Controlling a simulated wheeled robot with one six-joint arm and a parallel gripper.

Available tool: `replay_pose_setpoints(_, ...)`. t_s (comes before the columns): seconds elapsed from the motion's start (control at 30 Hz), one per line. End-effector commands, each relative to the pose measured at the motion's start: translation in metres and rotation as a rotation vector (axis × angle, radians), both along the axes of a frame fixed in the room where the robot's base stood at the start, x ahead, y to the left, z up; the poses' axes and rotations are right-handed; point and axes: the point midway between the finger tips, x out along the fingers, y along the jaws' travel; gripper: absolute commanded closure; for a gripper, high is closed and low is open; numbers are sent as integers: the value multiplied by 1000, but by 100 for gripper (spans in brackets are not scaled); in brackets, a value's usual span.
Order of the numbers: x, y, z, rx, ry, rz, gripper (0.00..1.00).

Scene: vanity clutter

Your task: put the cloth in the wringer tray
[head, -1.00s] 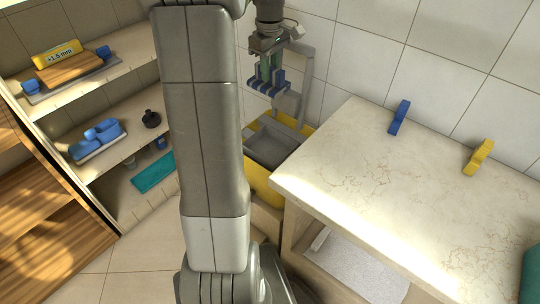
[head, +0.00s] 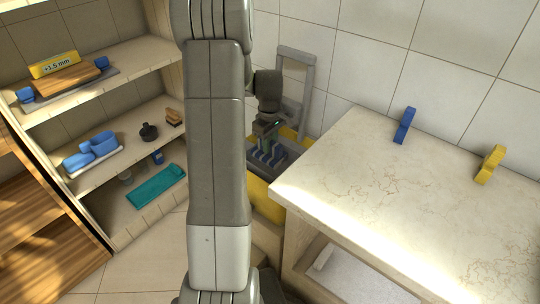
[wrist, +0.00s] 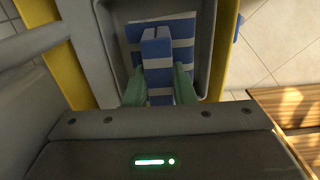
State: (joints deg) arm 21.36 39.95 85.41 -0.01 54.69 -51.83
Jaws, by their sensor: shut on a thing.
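The cloth (wrist: 183,32) has blue and white stripes and hangs folded in my gripper (wrist: 160,88). In the wrist view its lower part lies within the outline of the grey wringer tray (wrist: 203,70). My gripper (head: 265,146) is shut on the cloth and points down at the tray. In the head view the cloth (head: 268,157) is low over the grey tray (head: 291,151) on the yellow bucket (head: 264,199). I cannot tell whether the cloth touches the tray floor. My arm hides part of the bucket's left side.
A grey handle frame (head: 310,75) rises behind the tray. A stone-topped counter (head: 390,190) stands close on the right, with a blue clip (head: 405,125) and a yellow clip (head: 490,164). Shelves at left hold a teal cloth (head: 157,186) and blue items (head: 98,143).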

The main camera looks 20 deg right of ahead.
Motion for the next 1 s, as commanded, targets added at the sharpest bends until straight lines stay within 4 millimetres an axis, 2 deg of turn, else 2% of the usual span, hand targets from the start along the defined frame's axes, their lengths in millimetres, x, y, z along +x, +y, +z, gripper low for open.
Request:
replay_pose_setpoints(0.17, 0, 0, -14, 0, 0, 0, 99)
replay_pose_setpoints(0.37, 0, 0, -43, 0, 1, 0, 99)
replay_pose_setpoints(0.73, 0, 0, -48, 0, -1, 0, 99)
replay_pose_setpoints(0.77, 0, 0, -48, 0, -1, 0, 75)
replay_pose_setpoints(0.87, 0, 0, -47, 0, -1, 0, 55)
replay_pose_setpoints(1.0, 0, 0, -47, 0, -1, 0, 55)
